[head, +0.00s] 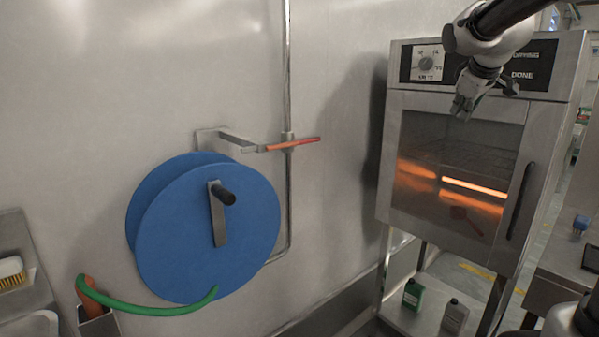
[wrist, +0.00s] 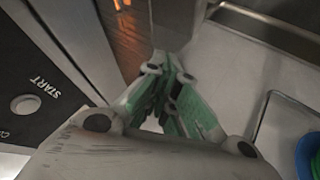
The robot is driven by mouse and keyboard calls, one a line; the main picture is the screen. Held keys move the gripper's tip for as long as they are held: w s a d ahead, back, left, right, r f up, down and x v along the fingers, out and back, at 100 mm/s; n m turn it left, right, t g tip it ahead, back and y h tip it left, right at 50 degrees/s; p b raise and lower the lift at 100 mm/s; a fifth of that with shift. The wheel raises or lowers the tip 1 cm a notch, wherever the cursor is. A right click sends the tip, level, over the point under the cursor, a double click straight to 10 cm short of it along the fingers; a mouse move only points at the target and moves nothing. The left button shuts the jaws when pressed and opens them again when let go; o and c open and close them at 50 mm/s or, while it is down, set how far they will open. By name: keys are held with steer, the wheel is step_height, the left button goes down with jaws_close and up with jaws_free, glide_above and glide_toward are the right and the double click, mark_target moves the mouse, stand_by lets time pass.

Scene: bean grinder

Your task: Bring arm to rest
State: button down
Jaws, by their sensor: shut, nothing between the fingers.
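My gripper (head: 463,106) hangs at the upper right in the head view, at the end of my raised arm, in front of the oven (head: 455,170). Its fingers point down. In the wrist view my gripper (wrist: 167,100) shows with its green-sided fingers together and nothing between them. The oven's dark panel with a START button (wrist: 26,104) is at the left of the wrist view. I cannot tell the exact gap between my gripper and the oven door.
A blue hose reel (head: 250,235) with a black-knobbed crank and a green hose (head: 150,308) is on the steel wall at left. A red-handled valve (head: 293,145) sits by a vertical pipe. A green bottle (head: 412,293) and a grey bottle (head: 454,316) stand below the oven, whose door is closed.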

steer(key=s+a+f+m+g, duration=0.1)
steer(key=s+f, duration=0.4)
steer(key=s, duration=0.6)
steer(key=s+a+f+m+g+y, duration=0.1)
steer(key=s+a+f+m+g, duration=0.1)
steer(key=s, duration=0.9)
steer(key=s+a+f+m+g+y, duration=0.1)
steer(key=s+a+f, duration=0.3)
steer(key=s+f, duration=0.4)
steer(key=shift+s+a+f+m, duration=0.4)
steer(key=shift+s+m, duration=0.5)
steer(key=shift+s, duration=0.7)
